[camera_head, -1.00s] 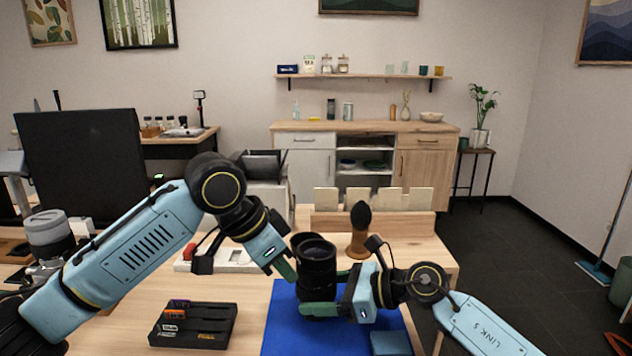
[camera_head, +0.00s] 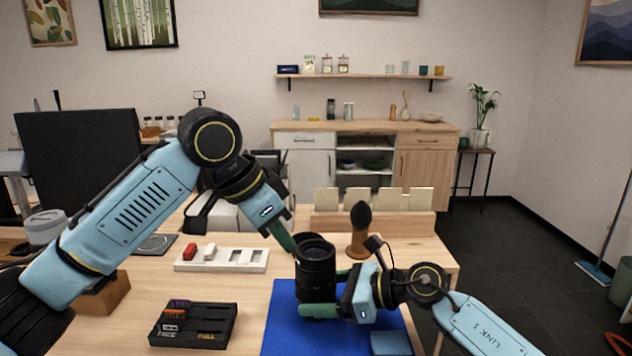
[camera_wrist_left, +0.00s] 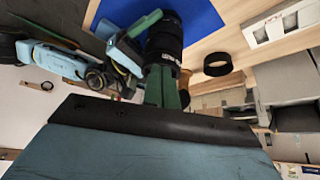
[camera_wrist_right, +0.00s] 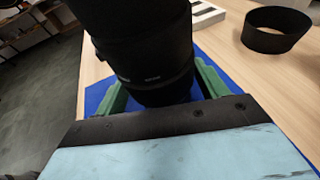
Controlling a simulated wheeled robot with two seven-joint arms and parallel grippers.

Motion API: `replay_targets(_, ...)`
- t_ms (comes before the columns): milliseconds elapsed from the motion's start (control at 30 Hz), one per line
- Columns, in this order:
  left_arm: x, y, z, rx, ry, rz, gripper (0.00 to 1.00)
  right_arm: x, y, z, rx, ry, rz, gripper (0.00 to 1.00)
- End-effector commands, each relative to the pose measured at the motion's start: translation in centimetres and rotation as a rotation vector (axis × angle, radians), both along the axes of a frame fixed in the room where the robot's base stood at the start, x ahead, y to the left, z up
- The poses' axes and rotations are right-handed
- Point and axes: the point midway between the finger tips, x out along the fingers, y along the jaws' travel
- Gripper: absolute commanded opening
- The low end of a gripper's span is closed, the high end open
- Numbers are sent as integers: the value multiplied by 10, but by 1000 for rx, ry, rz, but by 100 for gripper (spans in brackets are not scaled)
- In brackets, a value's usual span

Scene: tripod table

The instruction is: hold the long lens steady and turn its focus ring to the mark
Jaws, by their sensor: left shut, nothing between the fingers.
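The long lens (camera_head: 316,262) is black and stands upright on the blue mat (camera_head: 283,330). It also shows in the left wrist view (camera_wrist_left: 165,38) and close up in the right wrist view (camera_wrist_right: 145,50). My right gripper (camera_head: 320,309) is shut on its lower part, with one green finger on either side (camera_wrist_right: 162,88). My left gripper (camera_head: 292,248) is shut and empty, its fingertips close to the upper left side of the lens. In the left wrist view its fingers (camera_wrist_left: 162,72) lie together in front of the lens. I cannot tell whether they touch it. No focus mark is legible.
A loose black ring (camera_wrist_left: 217,64) lies on the table near the lens. A dark brush on a wooden handle (camera_head: 358,232) stands behind it. A black tray (camera_head: 193,325) and a white slotted strip (camera_head: 220,261) lie left.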

Motion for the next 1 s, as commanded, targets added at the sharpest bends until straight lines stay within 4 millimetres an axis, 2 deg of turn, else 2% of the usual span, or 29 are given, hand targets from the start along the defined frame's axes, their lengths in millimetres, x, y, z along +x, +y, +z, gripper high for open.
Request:
replay_targets(33,0,0,0,0,0,0,0,0,0,0,0,1,0,79)
replay_targets(133,0,0,0,0,0,0,0,0,0,0,0,0,0,92)
replay_targets(400,0,0,0,0,0,0,0,0,-1,0,0,0,-1,93)
replay_targets(533,0,0,0,0,0,0,0,-2,-9,3,-1,-2,-3,93)
replay_targets(1000,0,0,0,0,0,0,0,-28,-92,29,-2,0,-3,93)
